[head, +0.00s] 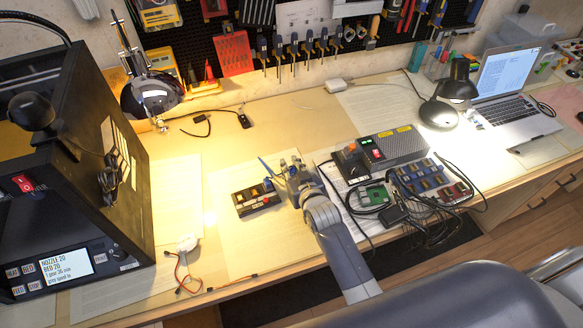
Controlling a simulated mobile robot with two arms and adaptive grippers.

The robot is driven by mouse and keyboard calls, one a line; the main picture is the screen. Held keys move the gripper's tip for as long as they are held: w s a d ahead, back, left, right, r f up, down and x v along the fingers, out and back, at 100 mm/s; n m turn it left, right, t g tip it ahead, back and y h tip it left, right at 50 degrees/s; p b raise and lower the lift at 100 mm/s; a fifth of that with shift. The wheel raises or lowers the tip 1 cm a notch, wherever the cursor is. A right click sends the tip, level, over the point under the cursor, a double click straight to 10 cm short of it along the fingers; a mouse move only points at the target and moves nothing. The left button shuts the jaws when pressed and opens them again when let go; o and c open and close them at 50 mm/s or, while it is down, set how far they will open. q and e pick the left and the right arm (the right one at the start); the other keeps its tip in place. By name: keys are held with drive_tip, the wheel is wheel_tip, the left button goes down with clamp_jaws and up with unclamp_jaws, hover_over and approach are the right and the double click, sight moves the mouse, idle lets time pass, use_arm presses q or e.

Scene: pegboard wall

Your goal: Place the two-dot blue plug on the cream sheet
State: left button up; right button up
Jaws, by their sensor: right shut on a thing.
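My right gripper (281,179) is shut at the right end of a small black block (257,197) with coloured pieces on top. A small blue piece (268,185), seemingly a plug, shows at its fingertips. The fingers hide part of it, and its dots are too small to make out. I cannot tell whether it is seated in the block or lifted clear. The block lies on a pale cream sheet (236,244). Another pale sheet (176,205) lies to its left; I cannot tell which is the task's sheet. My left gripper is not in view.
A rack of coloured plugs (431,181) and tangled black cables stand right of my gripper, beside a grey box (397,149) with lit buttons. A black printer (75,165) fills the left. A lamp (440,112) and laptop (505,85) stand back right.

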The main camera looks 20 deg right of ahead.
drive_tip(key=shift+f, duration=0.1)
drive_tip(key=o, duration=0.7)
drive_tip(key=shift+o, duration=0.2)
drive_tip(key=v, duration=1.2)
drive_tip(key=shift+r, duration=0.2)
